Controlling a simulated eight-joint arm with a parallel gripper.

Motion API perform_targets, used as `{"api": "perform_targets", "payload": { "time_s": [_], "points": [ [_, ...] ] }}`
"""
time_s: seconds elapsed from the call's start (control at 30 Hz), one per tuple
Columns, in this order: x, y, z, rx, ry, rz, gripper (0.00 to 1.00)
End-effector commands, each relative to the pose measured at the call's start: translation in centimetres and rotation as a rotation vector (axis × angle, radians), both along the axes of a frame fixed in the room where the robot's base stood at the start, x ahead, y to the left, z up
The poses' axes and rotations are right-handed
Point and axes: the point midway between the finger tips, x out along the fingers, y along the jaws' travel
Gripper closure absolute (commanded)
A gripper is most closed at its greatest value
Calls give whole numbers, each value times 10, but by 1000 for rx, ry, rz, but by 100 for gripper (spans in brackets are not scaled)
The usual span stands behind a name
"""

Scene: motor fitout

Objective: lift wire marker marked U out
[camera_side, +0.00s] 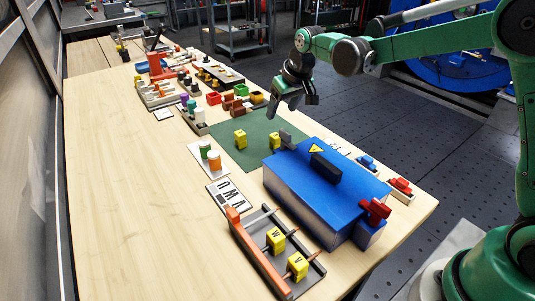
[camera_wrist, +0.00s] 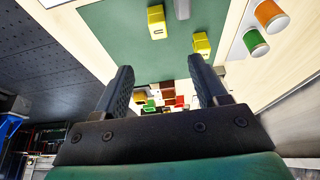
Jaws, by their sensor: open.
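Two yellow block-shaped markers sit on the green mat (camera_side: 245,160). One yellow marker (camera_side: 273,140) is beside a small grey upright piece (camera_side: 286,137); it also shows in the wrist view (camera_wrist: 157,20) with a small dark mark too small to read surely. The other yellow marker (camera_side: 240,138) is to its left and also shows in the wrist view (camera_wrist: 201,44). Two more yellow markers, lettered W (camera_side: 276,240) and V (camera_side: 297,266), are in the front tray (camera_side: 259,260). My gripper (camera_side: 293,100) is open and empty, above the mat's far side. Its fingers (camera_wrist: 160,68) hold nothing.
A blue box (camera_side: 325,185) with a warning triangle and black handle stands right of the mat. Orange and green cylinders (camera_side: 214,161) stand to the left, near a lettered card (camera_side: 226,192). Small coloured bins (camera_side: 240,90) lie behind. The table's left part is clear.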

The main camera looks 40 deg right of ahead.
Motion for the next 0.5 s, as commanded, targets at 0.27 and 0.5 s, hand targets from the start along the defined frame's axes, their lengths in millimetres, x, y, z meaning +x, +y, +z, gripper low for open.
{"api": "perform_targets", "payload": {
  "time_s": [0.27, 0.5],
  "points": [
    [2, 0, -40, 0, 0, 0, 34],
    [13, 0, -66, 0, -1, 0, 34]
  ]
}}
